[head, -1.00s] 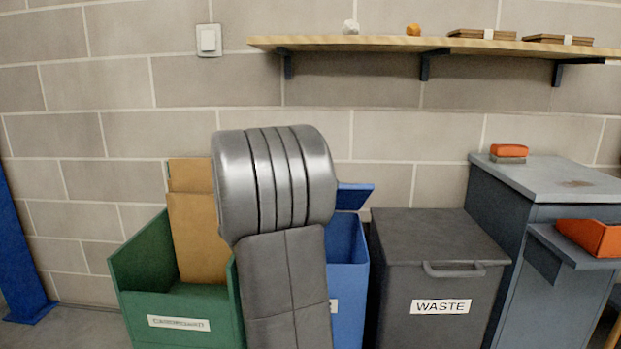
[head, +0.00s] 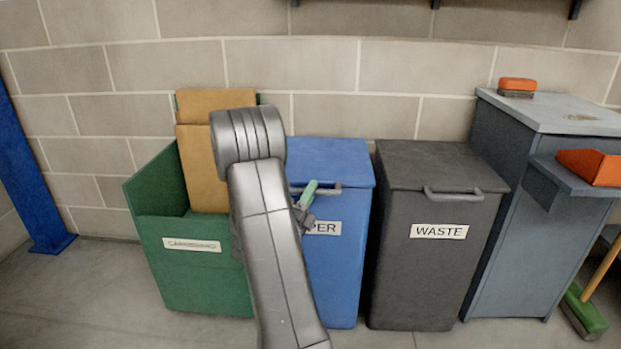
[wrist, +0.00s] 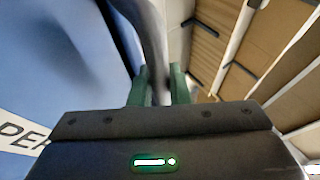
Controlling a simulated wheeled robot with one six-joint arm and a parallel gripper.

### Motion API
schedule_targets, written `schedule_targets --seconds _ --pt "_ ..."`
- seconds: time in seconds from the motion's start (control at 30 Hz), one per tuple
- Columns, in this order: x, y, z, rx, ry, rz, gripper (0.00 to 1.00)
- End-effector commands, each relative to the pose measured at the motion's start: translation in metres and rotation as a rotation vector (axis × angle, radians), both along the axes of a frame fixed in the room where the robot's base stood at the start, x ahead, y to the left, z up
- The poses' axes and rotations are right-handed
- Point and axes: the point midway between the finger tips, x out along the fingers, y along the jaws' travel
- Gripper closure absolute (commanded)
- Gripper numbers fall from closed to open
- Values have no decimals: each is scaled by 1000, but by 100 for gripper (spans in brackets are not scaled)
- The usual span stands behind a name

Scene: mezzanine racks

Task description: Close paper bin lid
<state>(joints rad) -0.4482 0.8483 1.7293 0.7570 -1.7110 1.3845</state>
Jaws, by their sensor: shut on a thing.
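The blue paper bin (head: 340,270) stands between the green bin and the dark waste bin, its label partly hidden by my arm. Its blue lid (head: 335,160) lies flat across the top, level with the waste bin's lid, and no open gap shows. My gripper (head: 308,194) is at the front edge of the lid, mostly behind my arm. In the wrist view my green fingers (wrist: 158,88) are shut on the grey lid handle (wrist: 153,40). The handle's right part also shows in the head view (head: 335,188).
The green bin (head: 190,275) with cardboard (head: 200,170) stands close on the left. The waste bin (head: 425,270) stands close on the right, beside a grey cabinet (head: 515,230). A broom (head: 585,310) is at far right. Bare floor lies in front.

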Motion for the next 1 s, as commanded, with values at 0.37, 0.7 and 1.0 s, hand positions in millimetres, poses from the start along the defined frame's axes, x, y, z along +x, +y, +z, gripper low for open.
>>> schedule_targets --seconds 0.37,0.7,1.0 --pt "0 0 -15 0 8 0 100" --pt "0 -1 -17 1 15 -2 62" --pt "-1 0 -14 0 5 0 62"
